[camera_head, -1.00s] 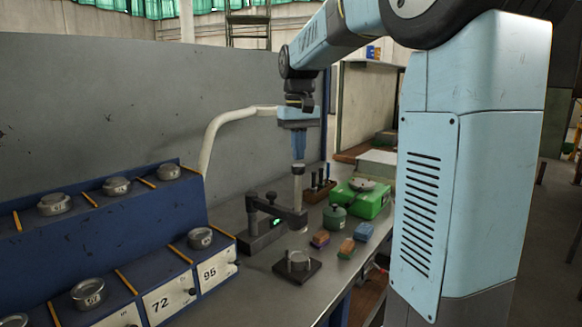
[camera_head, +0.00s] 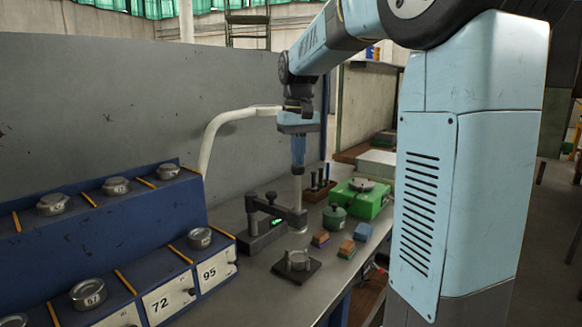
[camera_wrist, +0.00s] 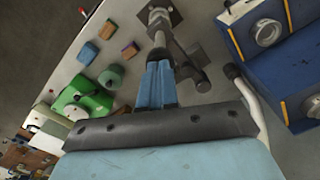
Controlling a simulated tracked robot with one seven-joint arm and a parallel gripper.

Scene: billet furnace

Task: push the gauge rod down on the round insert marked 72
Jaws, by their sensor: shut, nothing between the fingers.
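The gauge rod (camera_head: 298,190) stands upright in the end of a dark gauge arm on a stand (camera_head: 262,228), whose small display glows green. My gripper (camera_head: 298,166) is shut and empty, pointing down at the rod's top; its fingertips appear to touch it. In the wrist view my gripper (camera_wrist: 157,103) points toward the rod (camera_wrist: 160,38). A round metal insert (camera_head: 298,258) sits on a black square plate (camera_head: 297,274), below the rod in the picture. No mark can be read on it. Whether the rod's lower end touches the insert cannot be told.
A blue rack (camera_head: 150,232) at left holds several round inserts, with labels 72 and 95 on its front. A green box (camera_head: 370,205), a green pot (camera_head: 334,217) and colored blocks (camera_head: 346,248) lie right of the stand. A pale curved arm (camera_head: 210,135) rises behind.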

